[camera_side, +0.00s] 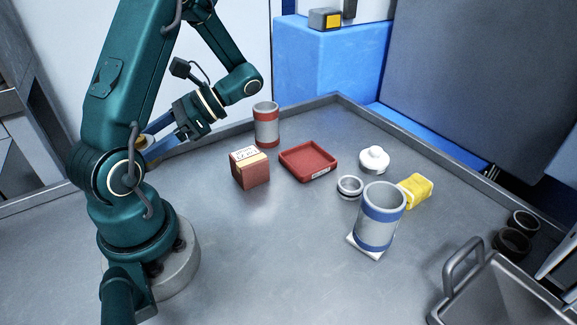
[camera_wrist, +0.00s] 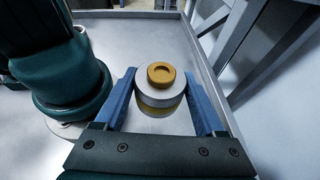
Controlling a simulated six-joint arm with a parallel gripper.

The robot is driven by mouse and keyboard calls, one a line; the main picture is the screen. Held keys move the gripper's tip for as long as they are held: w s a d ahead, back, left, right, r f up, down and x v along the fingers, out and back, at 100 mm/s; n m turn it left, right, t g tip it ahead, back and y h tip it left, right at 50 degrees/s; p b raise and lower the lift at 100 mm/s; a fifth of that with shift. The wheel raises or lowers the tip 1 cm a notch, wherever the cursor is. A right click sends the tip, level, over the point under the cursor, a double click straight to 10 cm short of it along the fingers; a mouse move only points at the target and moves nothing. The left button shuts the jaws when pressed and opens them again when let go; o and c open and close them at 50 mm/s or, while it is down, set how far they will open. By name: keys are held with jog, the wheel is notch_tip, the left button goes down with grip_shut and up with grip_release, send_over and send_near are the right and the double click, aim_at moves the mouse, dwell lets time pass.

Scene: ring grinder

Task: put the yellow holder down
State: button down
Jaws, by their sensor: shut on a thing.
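The yellow holder (camera_wrist: 160,74) is a round yellow piece with a hollow in its top, on a wider pale metal disc with a yellow band below. My gripper (camera_wrist: 160,88) is shut on it, with one blue finger on each side. In the side view my gripper (camera_side: 160,138) points down to the left behind my arm. Only a bit of the yellow holder (camera_side: 147,141) shows there; the rest is hidden. I cannot tell whether its underside touches the table.
A red-banded cylinder (camera_side: 266,126), a box (camera_side: 251,170) and a red tray (camera_side: 308,175) stand mid-table. Further right are a white knobbed piece (camera_side: 374,160), a metal ring (camera_side: 350,188), a blue-banded cylinder (camera_side: 380,220), a yellow block (camera_side: 416,188) and a metal bin (camera_side: 500,290). The front middle is clear.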

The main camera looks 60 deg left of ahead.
jog(key=w+a+m+t+y, duration=0.2)
jog(key=a+m+t+y, duration=0.15)
jog(key=m+y, duration=0.25)
jog(key=m+t+y, duration=0.6)
jog(key=m+t, duration=0.2)
jog(key=m, duration=0.1)
send_over(195, 174)
notch_tip(195, 174, down, 4)
jog(key=r, duration=0.1)
jog(key=shift+f, duration=3.7)
grip_release()
jog(key=shift+f+h, duration=0.15)
jog(key=shift+h, duration=0.15)
